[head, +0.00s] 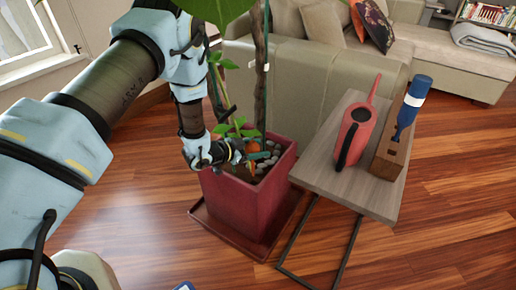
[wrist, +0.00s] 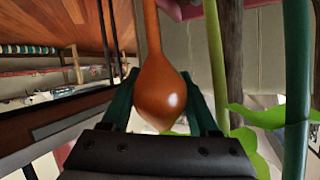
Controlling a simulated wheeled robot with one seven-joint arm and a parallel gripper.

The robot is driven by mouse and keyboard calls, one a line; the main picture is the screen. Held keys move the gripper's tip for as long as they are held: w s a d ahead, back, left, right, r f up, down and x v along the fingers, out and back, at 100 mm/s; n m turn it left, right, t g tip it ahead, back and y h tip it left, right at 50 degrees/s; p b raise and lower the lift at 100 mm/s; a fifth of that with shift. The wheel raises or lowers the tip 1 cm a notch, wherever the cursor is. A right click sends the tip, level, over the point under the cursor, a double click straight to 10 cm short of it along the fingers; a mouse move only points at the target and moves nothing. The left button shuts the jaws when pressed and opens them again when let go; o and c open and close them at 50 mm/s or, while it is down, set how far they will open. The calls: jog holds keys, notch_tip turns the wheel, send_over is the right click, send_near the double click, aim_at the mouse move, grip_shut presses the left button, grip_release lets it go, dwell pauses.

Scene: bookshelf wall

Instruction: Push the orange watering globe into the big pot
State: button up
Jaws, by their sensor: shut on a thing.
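The big pot (head: 245,208) is a square dark red planter on a red saucer, holding a tall plant and grey pebbles. My gripper (head: 243,156) is over the pot's left part, near the plant's trunk. The orange watering globe (wrist: 165,90) is between my two green fingers (wrist: 162,105) in the wrist view, which are shut on it. Its narrow stem points away from my palm. In the head view a small part of the globe (head: 253,146) shows beside my fingers. Whether its tip touches the soil is hidden.
A small side table (head: 330,180) stands right of the pot. It bears a red watering can (head: 356,130) and a blue bottle-like thing (head: 410,105) in a wooden block (head: 390,158). A sofa (head: 300,85) stands behind. Plant stems (wrist: 297,80) and leaves crowd my gripper's right in the wrist view.

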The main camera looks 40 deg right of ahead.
jog(key=shift+f+b, duration=0.3)
jog(key=shift+f, duration=0.05)
jog(key=shift+f+b, duration=3.8)
jog(key=shift+f, duration=1.4)
jog(key=o, duration=1.5)
jog(key=shift+o, duration=0.2)
jog(key=shift+w+a+r+p, duration=0.15)
jog(key=shift+a+r+p, duration=0.65)
jog(key=shift+a, duration=0.25)
jog(key=shift+w+a+r+p, duration=0.1)
jog(key=shift+a+r+p, duration=0.75)
jog(key=shift+a, duration=0.15)
jog(key=shift+w+a+r+p, duration=0.15)
jog(key=shift+a+r+p, duration=0.65)
jog(key=shift+a, duration=0.35)
jog(key=shift+a, duration=0.1)
